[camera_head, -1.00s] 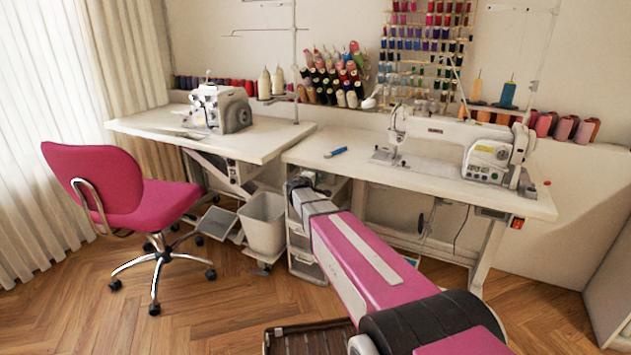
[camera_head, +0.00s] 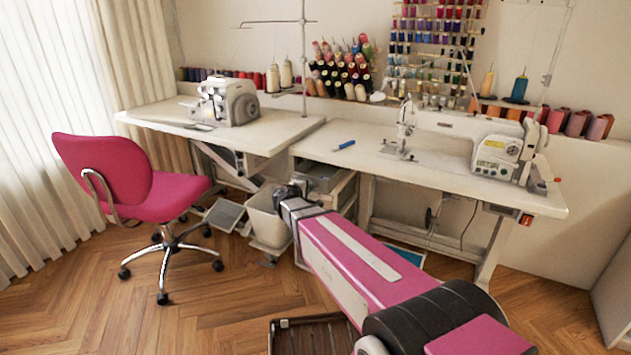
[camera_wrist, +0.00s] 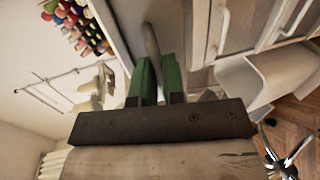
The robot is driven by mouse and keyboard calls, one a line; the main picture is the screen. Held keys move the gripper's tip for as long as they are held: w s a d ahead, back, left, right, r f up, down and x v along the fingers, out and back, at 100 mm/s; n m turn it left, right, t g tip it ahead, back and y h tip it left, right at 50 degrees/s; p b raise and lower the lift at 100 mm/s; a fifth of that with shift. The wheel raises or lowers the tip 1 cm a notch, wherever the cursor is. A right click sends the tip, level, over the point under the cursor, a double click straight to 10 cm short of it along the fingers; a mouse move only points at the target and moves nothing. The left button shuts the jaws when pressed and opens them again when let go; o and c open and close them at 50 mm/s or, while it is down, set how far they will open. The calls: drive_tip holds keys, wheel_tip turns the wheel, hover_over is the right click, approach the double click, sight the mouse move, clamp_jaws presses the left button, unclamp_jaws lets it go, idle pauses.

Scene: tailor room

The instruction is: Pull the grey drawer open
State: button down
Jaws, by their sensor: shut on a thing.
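The grey drawer (camera_head: 324,176) is the top one of a small unit under the right sewing table. It stands partly out, and its inside shows from above in the head view. Its grey front (camera_wrist: 188,30) shows in the wrist view with a curved grey handle (camera_wrist: 152,42). My gripper (camera_wrist: 158,62) has green fingers, one on each side of the handle, and is shut on it. In the head view my gripper (camera_head: 288,192) is at the drawer's front; my arm hides much of the unit.
A white bin (camera_head: 268,222) stands close left of the drawer unit; it also shows in the wrist view (camera_wrist: 262,85). A pink chair (camera_head: 125,180) is further left. White drawers with handles (camera_wrist: 220,28) lie below. The tabletop (camera_head: 340,157) is just above.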

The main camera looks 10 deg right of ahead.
drive_tip(key=f+v, duration=0.1)
drive_tip(key=v, duration=0.7)
drive_tip(key=shift+s+a+f, duration=0.25)
drive_tip(key=shift+s+f, duration=0.05)
drive_tip(key=shift+f, duration=0.1)
drive_tip(key=c, duration=1.2)
unclamp_jaws()
drive_tip(key=v, duration=1)
drive_tip(key=shift+s+a+r, duration=0.15)
drive_tip(key=shift+s+a, duration=0.05)
drive_tip(key=shift+s, duration=0.15)
